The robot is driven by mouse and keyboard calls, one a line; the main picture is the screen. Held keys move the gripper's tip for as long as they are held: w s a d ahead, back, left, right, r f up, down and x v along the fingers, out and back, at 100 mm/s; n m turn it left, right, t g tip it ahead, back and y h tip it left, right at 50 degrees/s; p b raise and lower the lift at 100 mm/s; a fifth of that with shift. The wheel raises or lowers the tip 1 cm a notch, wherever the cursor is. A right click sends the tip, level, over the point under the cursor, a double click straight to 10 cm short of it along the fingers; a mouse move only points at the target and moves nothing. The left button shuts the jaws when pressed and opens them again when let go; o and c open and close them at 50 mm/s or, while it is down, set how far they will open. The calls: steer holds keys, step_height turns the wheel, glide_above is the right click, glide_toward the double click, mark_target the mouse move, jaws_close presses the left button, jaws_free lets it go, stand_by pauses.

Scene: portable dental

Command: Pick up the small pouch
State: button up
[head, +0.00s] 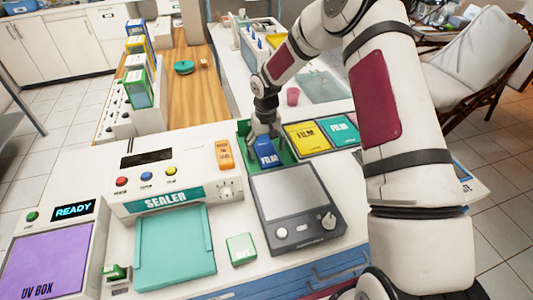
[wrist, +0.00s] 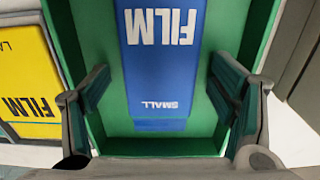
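The small pouch (wrist: 163,65) is a blue packet marked FILM SMALL. It lies in a green tray (wrist: 97,130). In the head view the blue pouch (head: 267,153) shows in the green tray (head: 287,157) behind the scale. My gripper (head: 262,132) is over the tray, pointing down. In the wrist view my gripper (wrist: 165,100) is open, with one finger on each side of the pouch and a gap between each finger and the packet. The far end of the pouch runs out of the wrist view.
A yellow film packet (head: 307,135) and a teal one (head: 339,129) lie right of the green tray. A scale (head: 297,207) stands in front of it. The sealer (head: 170,181) is to the left, with an orange box (head: 223,154) on it. A green box (head: 241,249) sits nearer.

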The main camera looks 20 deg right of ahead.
steer(key=c, duration=0.9)
steer(key=shift+c, duration=0.2)
steer(key=shift+r, duration=0.15)
